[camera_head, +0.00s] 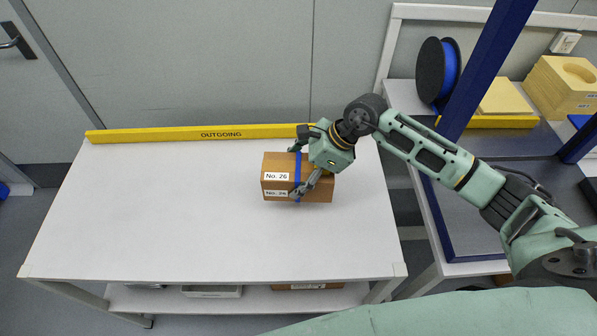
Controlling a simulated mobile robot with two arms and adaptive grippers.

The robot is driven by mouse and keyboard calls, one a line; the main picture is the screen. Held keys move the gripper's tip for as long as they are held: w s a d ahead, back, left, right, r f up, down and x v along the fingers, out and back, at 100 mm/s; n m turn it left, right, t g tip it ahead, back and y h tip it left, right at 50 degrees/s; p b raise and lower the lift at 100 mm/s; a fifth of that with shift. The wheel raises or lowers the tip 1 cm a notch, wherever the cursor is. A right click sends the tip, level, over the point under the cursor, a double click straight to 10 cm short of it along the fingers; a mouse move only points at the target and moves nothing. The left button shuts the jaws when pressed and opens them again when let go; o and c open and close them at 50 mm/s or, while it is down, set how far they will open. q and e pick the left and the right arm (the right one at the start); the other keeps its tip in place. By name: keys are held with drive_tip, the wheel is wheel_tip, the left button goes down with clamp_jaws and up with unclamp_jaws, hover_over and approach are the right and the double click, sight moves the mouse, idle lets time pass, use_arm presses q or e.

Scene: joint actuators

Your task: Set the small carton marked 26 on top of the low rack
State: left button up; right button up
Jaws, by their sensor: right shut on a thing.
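The small carton (275,160) is a brown box with a blue strap and white labels reading "No. 26". My right gripper (297,171) is shut on it, with one finger at its far side and one at its near side. The carton is level, over the right part of the white top of what looks like the low rack (170,220), which has a lower shelf. I cannot tell whether the carton's underside touches the top. My left gripper is not in view.
A yellow bar marked "OUTGOING" (200,135) runs along the back edge. The white top is otherwise clear. Boxes sit on the lower shelf (255,300). At right, a bench with dark blue posts (485,70) holds a blue spool (448,70) and yellow blocks (565,95).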

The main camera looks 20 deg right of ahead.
wheel_tip(320, 180, down, 4)
drive_tip(key=shift+r+b, duration=0.2)
drive_tip(key=shift+b, duration=0.7)
drive_tip(key=shift+f+b, duration=1.15)
drive_tip(key=shift+f, duration=0.1)
drive_tip(key=shift+f, duration=0.15)
drive_tip(key=shift+f+b, duration=0.1)
drive_tip(key=shift+b, duration=0.25)
drive_tip(key=o, duration=1.5)
drive_tip(key=shift+o, duration=1.2)
